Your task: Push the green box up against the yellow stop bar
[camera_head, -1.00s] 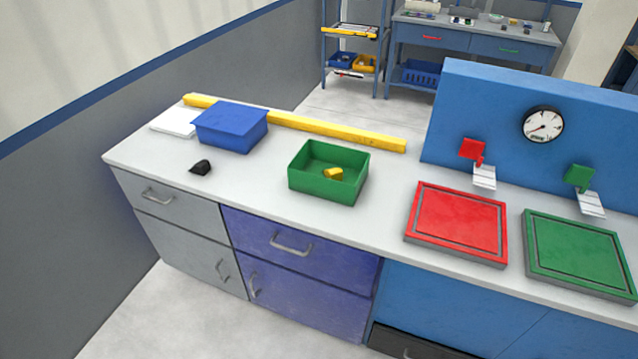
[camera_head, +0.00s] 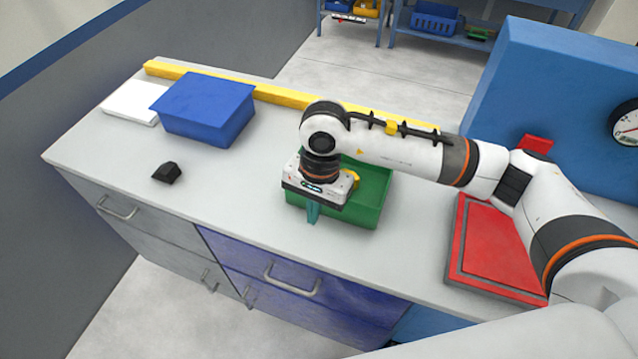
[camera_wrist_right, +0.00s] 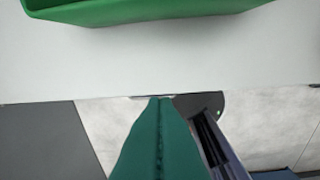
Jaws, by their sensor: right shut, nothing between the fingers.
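The green box (camera_head: 362,216) is an open tray on the white worktop, partly hidden behind my right arm. A yellow thing (camera_head: 353,178) shows at its inside, mostly covered. The yellow stop bar (camera_head: 282,96) runs along the back edge of the worktop, and my arm hides part of it and the space between it and the box. My right gripper (camera_head: 313,218) is shut and empty, pointing down at the box's near side. In the right wrist view its teal fingers (camera_wrist_right: 160,102) are below the green box (camera_wrist_right: 140,12), with bare worktop between. My left gripper is not in view.
A blue box (camera_head: 205,112) and a white pad (camera_head: 133,103) stand at the left near the bar. A small black object (camera_head: 167,173) lies left of the gripper. A red tray (camera_head: 500,245) lies right, under my arm.

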